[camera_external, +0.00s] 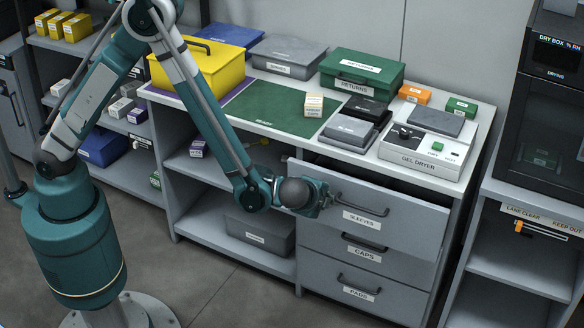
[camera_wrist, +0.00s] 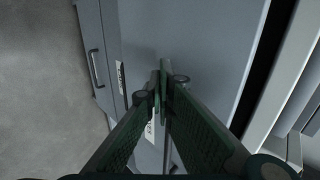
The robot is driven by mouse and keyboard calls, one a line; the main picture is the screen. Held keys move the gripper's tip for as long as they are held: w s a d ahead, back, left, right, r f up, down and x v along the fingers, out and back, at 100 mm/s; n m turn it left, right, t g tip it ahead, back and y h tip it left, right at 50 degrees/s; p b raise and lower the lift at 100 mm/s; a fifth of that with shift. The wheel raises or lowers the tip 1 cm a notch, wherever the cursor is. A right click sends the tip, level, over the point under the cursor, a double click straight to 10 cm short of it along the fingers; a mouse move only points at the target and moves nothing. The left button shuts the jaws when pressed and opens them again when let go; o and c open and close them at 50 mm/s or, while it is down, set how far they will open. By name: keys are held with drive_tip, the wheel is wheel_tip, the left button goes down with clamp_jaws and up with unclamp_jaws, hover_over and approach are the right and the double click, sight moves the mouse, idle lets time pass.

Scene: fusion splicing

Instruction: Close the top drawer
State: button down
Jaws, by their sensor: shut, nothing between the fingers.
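The top drawer (camera_external: 400,217), a grey front labelled SLEEVES with a dark bar handle (camera_external: 362,204), stands partly open, with a dark gap along its upper edge at the right. My gripper (camera_external: 328,196) is at the left part of this drawer front, close to the handle's left end. In the wrist view my gripper (camera_wrist: 162,78) is shut, its fingertips together and empty in front of the grey drawer front (camera_wrist: 215,45). The fingers partly cover a white label, and the handle is hidden there. I cannot tell whether the fingertips touch the front.
The CAPS drawer (camera_external: 340,245) and PADS drawer (camera_external: 330,283) below are shut. A gel dryer (camera_external: 425,158) and several boxes stand on the worktop above. Open shelves (camera_external: 205,215) are left of the drawers. A dry box cabinet (camera_external: 550,110) stands at the right. The floor in front is clear.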

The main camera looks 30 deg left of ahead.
drive_tip(key=w, duration=0.8)
drive_tip(key=shift+w+r, duration=0.1)
drive_tip(key=s+f+p+v, duration=0.1)
drive_tip(key=s+f+v, duration=0.1)
drive_tip(key=v, duration=1.1)
drive_tip(key=shift+p, duration=0.35)
drive_tip(key=shift+a+f, duration=0.1)
drive_tip(key=shift+f, duration=0.05)
idle(0.5)
